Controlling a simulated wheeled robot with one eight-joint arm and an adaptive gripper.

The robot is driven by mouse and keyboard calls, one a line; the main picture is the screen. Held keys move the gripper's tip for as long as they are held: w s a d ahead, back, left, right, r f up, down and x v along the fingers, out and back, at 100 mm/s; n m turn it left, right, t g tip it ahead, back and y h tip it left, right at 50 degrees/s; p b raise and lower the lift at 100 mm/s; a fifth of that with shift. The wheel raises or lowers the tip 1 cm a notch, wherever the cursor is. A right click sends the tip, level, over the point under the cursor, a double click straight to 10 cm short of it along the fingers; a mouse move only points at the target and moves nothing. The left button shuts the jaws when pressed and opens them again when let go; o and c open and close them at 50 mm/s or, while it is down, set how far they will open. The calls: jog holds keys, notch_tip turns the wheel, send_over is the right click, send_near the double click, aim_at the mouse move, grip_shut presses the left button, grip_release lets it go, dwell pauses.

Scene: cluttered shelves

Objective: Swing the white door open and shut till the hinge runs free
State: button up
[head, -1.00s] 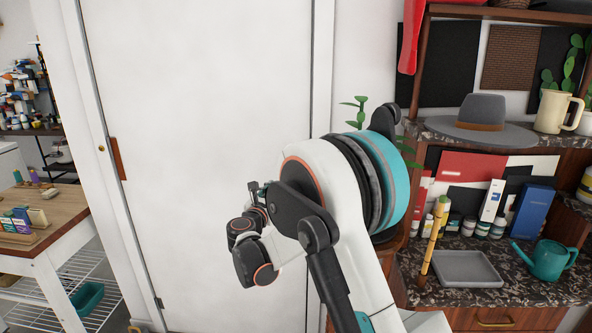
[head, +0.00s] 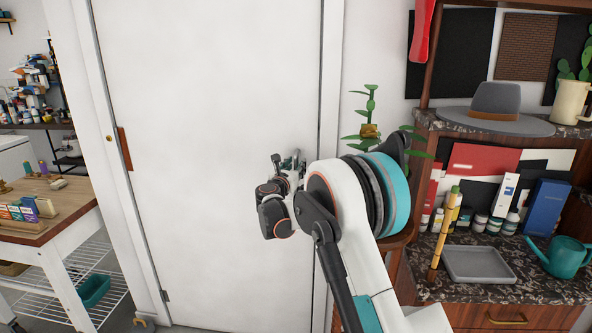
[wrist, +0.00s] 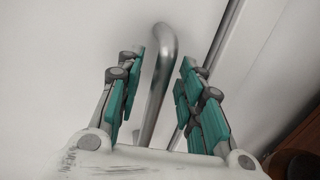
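The white door (head: 215,120) fills the middle of the head view and looks shut in its frame. In the wrist view, a curved metal handle (wrist: 162,75) stands out from the white door surface (wrist: 60,50). My gripper (wrist: 165,75) is open, with a teal-padded finger on either side of the handle and visible gaps on both sides. In the head view my gripper (head: 288,162) is at the right side of the door, in front of it. My arm hides the door's lower right part and most of the handle there.
On the right, shelves hold a grey hat (head: 495,105), a grey tray (head: 478,264) and a teal watering can (head: 560,257). A green plant (head: 368,125) stands close behind my arm. On the left is a wooden-topped table (head: 50,200). Floor shows at the door's lower left.

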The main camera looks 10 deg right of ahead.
jog(key=shift+w+d, duration=0.2)
jog(key=shift+w, duration=0.15)
jog(key=shift+c, duration=0.3)
grip_shut()
jog(key=shift+a, duration=0.1)
